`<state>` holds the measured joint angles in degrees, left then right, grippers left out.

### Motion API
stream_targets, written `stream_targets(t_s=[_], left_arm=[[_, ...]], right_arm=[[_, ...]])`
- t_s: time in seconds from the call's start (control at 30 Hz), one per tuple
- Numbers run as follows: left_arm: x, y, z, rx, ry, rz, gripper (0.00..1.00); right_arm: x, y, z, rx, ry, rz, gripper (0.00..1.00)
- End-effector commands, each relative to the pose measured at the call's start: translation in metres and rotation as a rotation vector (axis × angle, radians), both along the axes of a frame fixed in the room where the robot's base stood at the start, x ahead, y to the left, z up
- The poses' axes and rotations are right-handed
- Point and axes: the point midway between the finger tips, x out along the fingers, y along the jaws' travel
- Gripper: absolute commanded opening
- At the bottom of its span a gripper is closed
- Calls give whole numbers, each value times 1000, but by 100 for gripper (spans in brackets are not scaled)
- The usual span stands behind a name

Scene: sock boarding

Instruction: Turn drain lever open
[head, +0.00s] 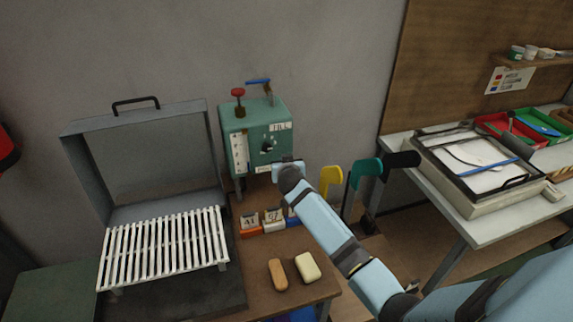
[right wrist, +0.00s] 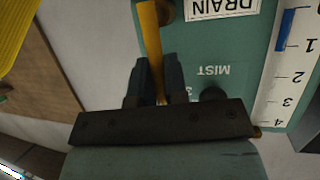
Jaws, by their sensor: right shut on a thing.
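The drain lever (right wrist: 150,40) is a narrow yellow-orange bar beside a white DRAIN label (right wrist: 222,6) on a green panel in the right wrist view. My right gripper (right wrist: 155,88) is shut on the lever, with dark fingers on both sides of it. In the head view my right gripper (head: 286,172) is at the lower front right of the green machine (head: 255,120), and it and the arm hide the lever there. The panel also carries a MIST label (right wrist: 214,71) and a numbered gauge (right wrist: 292,65). My left gripper is in neither view.
A grey hinged-lid box (head: 150,160) with a white slatted rack (head: 165,245) stands left of the machine. Numbered blocks (head: 273,219) and two small bars (head: 292,268) lie below it. Yellow and teal forms (head: 332,180) stand close right. A table (head: 500,222) is farther right.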

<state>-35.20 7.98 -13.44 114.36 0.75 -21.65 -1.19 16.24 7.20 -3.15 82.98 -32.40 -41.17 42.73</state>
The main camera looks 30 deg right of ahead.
Motion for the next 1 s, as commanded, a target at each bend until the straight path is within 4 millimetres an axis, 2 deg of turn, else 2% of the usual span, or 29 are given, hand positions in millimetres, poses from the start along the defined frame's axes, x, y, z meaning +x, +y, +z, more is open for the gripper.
stream_targets(t_s=[0.2, 0.23, 0.33, 0.6, 0.73, 0.87, 1.0], left_arm=[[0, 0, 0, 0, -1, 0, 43], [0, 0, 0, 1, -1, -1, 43], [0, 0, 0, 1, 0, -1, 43], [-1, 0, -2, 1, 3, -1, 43], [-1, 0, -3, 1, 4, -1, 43], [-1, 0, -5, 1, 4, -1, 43], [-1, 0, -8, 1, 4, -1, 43]], right_arm=[[0, 0, 0, -3, 0, 1, 0], [0, 0, 0, -3, 0, 1, 16], [0, 0, 0, -2, 0, 1, 38], [0, 0, 0, -1, 0, 0, 38], [-8, 4, 2, 1, -1, 1, 38], [-26, 13, 10, 3, 0, 1, 38], [-54, 26, 22, 4, -2, 0, 38]])
